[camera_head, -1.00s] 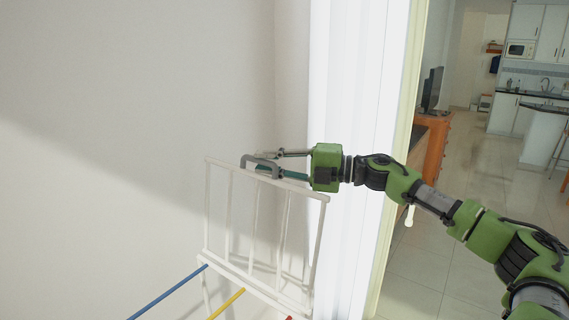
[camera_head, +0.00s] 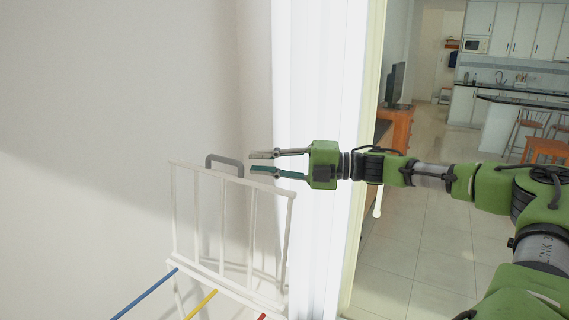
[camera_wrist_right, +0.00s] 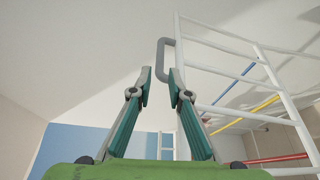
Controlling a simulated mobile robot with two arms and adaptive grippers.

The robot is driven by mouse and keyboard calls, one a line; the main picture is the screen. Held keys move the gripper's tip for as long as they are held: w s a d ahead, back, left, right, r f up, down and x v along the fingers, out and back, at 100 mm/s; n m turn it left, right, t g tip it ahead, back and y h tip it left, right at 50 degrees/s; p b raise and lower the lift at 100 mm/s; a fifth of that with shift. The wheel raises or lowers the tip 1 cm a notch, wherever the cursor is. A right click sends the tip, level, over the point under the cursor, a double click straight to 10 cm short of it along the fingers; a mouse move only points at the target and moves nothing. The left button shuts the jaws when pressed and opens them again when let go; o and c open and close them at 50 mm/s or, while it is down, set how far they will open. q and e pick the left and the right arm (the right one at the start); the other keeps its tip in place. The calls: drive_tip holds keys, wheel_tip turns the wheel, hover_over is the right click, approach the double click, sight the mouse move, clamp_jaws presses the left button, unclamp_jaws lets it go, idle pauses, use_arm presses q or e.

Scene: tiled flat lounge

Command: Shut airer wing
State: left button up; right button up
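The airer wing (camera_head: 232,178) is a white barred frame standing raised and slightly tilted at the lower middle of the head view. A grey handle (camera_head: 224,159) stands up from its top bar. In the wrist view the wing (camera_wrist_right: 262,55) is on the right, with the handle (camera_wrist_right: 161,60) just beyond the fingertips. My right gripper (camera_head: 262,162) is open and empty, to the right of the handle and apart from it, above the wing's top bar. It also shows in the wrist view (camera_wrist_right: 161,80). My left gripper is out of view.
Blue (camera_head: 147,292), yellow (camera_head: 201,304) and red rods of the airer show at the lower edge. A plain wall stands behind, and a white door frame (camera_head: 315,80) is just behind my gripper. Beyond it are a tiled floor, an orange cabinet (camera_head: 397,125) and a kitchen.

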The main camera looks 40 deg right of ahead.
drive_tip(key=shift+v, duration=2.45)
drive_tip(key=shift+w, duration=0.1)
